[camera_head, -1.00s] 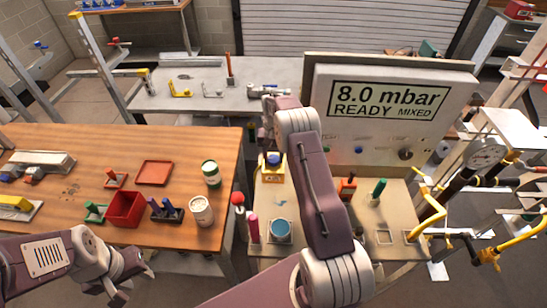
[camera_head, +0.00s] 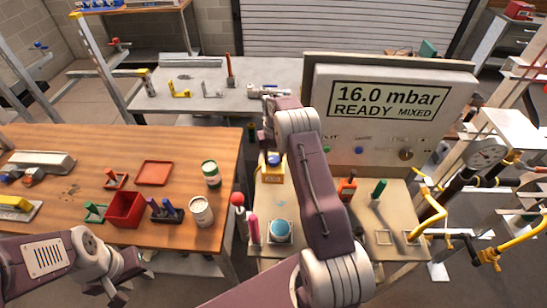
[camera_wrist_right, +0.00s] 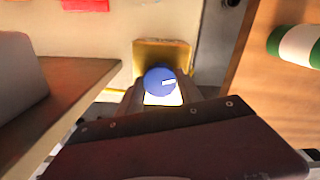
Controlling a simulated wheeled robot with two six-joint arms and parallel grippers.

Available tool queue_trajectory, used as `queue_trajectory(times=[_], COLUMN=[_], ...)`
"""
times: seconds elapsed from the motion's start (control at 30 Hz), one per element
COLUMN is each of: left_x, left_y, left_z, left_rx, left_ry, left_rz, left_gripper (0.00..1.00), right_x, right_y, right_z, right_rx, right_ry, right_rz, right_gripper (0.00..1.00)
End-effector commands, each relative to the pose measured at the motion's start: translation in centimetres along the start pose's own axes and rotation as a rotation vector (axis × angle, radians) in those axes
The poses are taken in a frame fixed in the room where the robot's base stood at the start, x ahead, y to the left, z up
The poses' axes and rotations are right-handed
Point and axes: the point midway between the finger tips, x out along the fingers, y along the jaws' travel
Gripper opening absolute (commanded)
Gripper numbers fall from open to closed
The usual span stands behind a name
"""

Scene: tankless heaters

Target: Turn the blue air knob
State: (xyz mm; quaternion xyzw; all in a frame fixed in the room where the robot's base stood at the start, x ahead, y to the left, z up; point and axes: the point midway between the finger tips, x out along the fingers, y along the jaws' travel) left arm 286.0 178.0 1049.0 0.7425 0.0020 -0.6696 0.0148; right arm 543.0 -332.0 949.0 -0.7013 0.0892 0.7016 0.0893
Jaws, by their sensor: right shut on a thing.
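The blue air knob (camera_head: 273,159) sits on a yellow base on the beige bench, below and left of the display panel. In the right wrist view the round blue knob (camera_wrist_right: 159,80) carries a small white mark and has a yellow plate behind it. My right gripper (camera_wrist_right: 160,93) has its fingers on both sides of the knob and is shut on it. The arm hides most of this gripper in the head view. My left gripper (camera_head: 133,281) is open and empty, low at the left in front of the wooden table. The display panel (camera_head: 390,98) reads 16.0 mbar, READY, MIXED.
The wooden table (camera_head: 60,150) at the left holds a red bin (camera_head: 125,209), a white can (camera_head: 201,211) and several small tools. A red-topped post (camera_head: 238,199) and a pink post (camera_head: 254,229) stand near my right arm. Yellow pipes (camera_head: 430,213) are at the right.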

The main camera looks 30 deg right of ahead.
Motion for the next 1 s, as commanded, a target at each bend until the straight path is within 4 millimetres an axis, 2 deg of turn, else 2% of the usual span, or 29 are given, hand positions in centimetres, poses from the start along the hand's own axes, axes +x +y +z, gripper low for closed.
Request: queue_trajectory(times=[0.07,0.1,0.13,0.17,0.5,0.57,0.8,1.0], left_x=[0.0,0.0,0.0,0.0,0.2,0.5,1.4,1.4], left_y=[0.0,0.0,0.0,0.0,0.0,0.0,0.0,0.0], left_z=[0.0,0.0,0.0,0.0,0.0,0.1,0.1,0.1], left_rx=[0.0,0.0,0.0,0.0,0.0,0.0,0.0,0.0], left_ry=[0.0,0.0,0.0,0.0,0.0,0.0,0.0,0.0], left_rz=[0.0,0.0,0.0,0.0,0.0,0.0,0.0,0.0], left_gripper=[0.36,0.36,0.36,0.36,0.36,0.36,0.36,0.36], right_x=[-0.1,-0.1,-0.1,-0.1,-0.5,-1.4,-6.7,-8.9], right_y=[0.0,0.0,0.0,0.0,0.0,0.0,0.0,0.0], right_z=[0.0,0.0,0.0,0.0,-0.1,-0.1,-0.1,0.0], right_rx=[0.001,0.001,0.001,0.001,0.001,0.001,0.001,0.001], right_ry=[0.002,0.002,0.002,0.001,0.003,0.004,0.006,0.002], right_rz=[0.0,0.0,0.0,0.0,0.0,0.0,0.0,0.0], right_gripper=[0.02,0.54,0.62,0.64,0.64,0.64,0.64,0.64])
